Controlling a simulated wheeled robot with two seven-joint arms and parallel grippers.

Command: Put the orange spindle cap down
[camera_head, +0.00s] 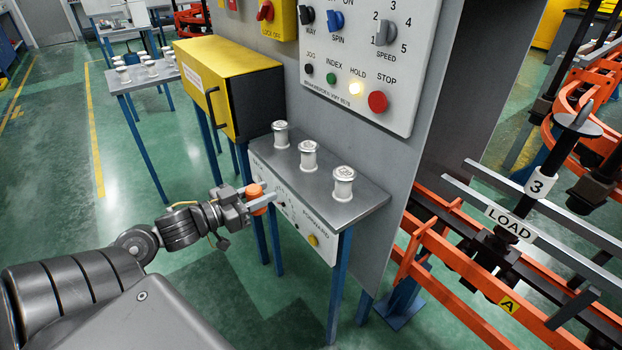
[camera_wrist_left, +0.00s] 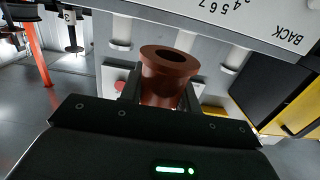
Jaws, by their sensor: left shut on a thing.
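The orange spindle cap (camera_head: 257,198) is between the fingers of my left gripper (camera_head: 264,202), which is shut on it. They are in the air at the front left of a small grey shelf. In the left wrist view the cap (camera_wrist_left: 166,78) looks reddish brown, with its open, hollow end in sight between the fingers (camera_wrist_left: 160,95). My right gripper is in neither view.
The grey shelf (camera_head: 358,208) holds three white spools (camera_head: 280,134), (camera_head: 308,156), (camera_head: 343,184) in a row. A yellow box (camera_head: 215,80) stands behind left. A control panel (camera_head: 355,60) rises behind the shelf. Orange rails (camera_head: 450,255) lie at the right.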

